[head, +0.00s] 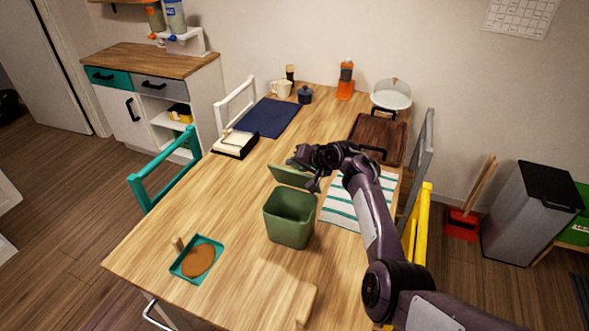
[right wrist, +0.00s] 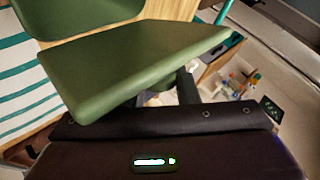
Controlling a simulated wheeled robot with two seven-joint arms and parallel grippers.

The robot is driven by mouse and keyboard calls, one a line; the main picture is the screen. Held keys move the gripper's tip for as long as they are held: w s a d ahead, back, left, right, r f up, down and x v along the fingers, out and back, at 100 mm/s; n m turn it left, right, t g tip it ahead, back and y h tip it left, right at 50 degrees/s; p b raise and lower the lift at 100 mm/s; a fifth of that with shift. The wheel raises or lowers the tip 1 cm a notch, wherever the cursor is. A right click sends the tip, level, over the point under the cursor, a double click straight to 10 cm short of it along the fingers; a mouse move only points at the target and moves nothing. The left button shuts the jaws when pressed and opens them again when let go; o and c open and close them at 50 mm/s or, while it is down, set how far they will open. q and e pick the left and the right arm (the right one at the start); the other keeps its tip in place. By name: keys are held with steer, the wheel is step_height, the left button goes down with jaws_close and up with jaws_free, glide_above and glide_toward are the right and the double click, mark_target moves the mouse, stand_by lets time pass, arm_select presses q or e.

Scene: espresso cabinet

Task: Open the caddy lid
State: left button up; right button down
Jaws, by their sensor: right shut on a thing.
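The green caddy (head: 289,222) stands upright on the wooden table, its open top showing its inside. Its green lid (head: 291,178) is raised behind the rim, tilted up at the far side. In the right wrist view the lid (right wrist: 135,58) fills the middle as a flat green panel, with part of the caddy (right wrist: 85,16) at the top left. My right gripper (head: 303,162) is at the lid's upper edge, shut on the lid. Its fingertips are mostly hidden in the head view. In the right wrist view a dark finger (right wrist: 187,88) shows by the lid's edge. My left gripper is not in view.
A striped towel (head: 345,208) lies right of the caddy, under my right arm. A teal tray (head: 180,268) with a brown round item is at the front left. A dark wooden tray (head: 385,128) and a blue mat (head: 266,117) lie farther back.

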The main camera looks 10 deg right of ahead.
steer(key=shift+w+d+f+m+g+y+b, duration=0.1)
steer(key=shift+w+d+m+g+y+b, duration=0.15)
steer(key=shift+w+d+g+b, duration=0.15)
steer(key=shift+w+d+m+g+y+b, duration=0.2)
steer(key=shift+w+m+g+b, duration=0.1)
steer(key=shift+w+g, duration=0.15)
steer(key=shift+w, duration=0.1)
steer(key=c, duration=1.1)
jaws_free()
steer(key=shift+d, duration=0.1)
steer(key=v, duration=0.7)
steer(key=shift+s+d+r+p, duration=0.2)
steer(key=shift+r+p, duration=0.05)
steer(key=shift+p, duration=0.15)
